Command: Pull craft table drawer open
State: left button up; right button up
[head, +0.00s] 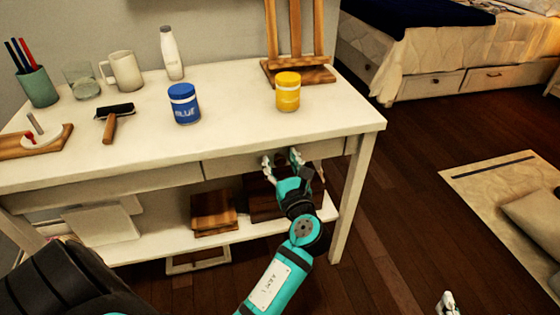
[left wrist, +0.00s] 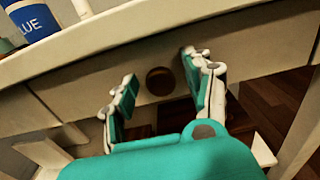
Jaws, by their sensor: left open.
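The craft table (head: 140,150) is white, with a row of flat drawer fronts under its top. The right-hand drawer front (head: 232,164) looks flush with the frame. Its round brown knob (left wrist: 160,81) shows in the left wrist view, and my gripper hides it in the head view. My left gripper (head: 283,160) is open in front of this drawer. In the left wrist view its fingers stand on either side of the knob, with gaps to both. A fingertip of my right gripper (head: 448,303) shows at the bottom edge of the head view; its jaws cannot be judged.
On the tabletop stand a blue jar (head: 184,104), a yellow jar (head: 288,92), a white bottle (head: 171,54), a mug (head: 123,71) and a wooden easel (head: 298,70). Wooden boards (head: 214,212) lie on the lower shelf.

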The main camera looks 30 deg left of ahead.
pick_arm(q)
grip_shut()
dwell(0.4)
